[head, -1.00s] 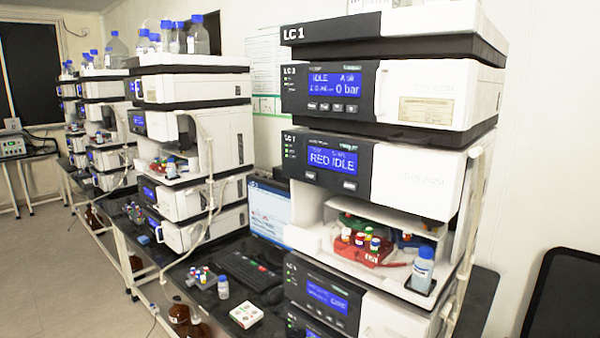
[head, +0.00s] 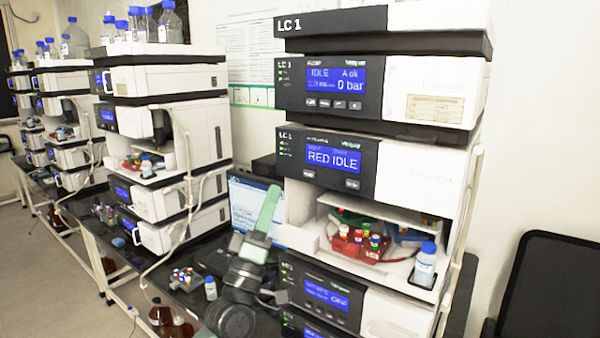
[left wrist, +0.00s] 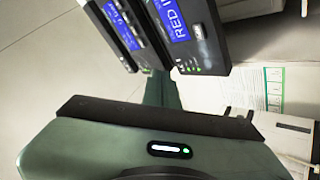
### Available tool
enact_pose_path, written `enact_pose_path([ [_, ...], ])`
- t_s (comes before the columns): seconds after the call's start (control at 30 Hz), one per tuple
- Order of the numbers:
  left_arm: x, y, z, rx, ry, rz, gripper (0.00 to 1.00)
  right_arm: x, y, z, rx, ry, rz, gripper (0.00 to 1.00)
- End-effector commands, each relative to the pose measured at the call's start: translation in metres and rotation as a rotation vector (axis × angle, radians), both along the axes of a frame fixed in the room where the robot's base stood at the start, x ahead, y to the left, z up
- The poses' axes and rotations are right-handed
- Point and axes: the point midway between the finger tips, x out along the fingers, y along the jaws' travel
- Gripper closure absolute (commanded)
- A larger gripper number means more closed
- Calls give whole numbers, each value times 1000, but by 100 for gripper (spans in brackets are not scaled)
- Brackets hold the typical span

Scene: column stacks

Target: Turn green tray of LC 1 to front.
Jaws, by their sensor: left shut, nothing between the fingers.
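The LC 1 stack (head: 333,156) stands at the right in the head view, with an open sampler bay below its RED IDLE panel. In the bay, a red tray (head: 346,248) with several coloured-cap vials faces front. The green tray (head: 350,217) shows only as a strip behind it, mostly hidden. A blue tray (head: 408,236) is at the right rear. My left gripper (head: 271,203) is shut and empty, pointing up, left of the bay and apart from the trays. It also shows in the left wrist view (left wrist: 160,92). My right gripper is not in view.
A blue-capped bottle (head: 425,266) stands at the bay's front right. A laptop (head: 243,198) is behind my left gripper. Small vials (head: 182,276) and a bottle (head: 211,288) stand on the bench to the left. A dark chair (head: 548,285) is at the far right.

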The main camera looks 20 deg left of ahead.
Motion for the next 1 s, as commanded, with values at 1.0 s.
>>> enact_pose_path([
  [1.0, 61, -23, 1, -8, -11, -5, 100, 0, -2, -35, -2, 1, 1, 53],
])
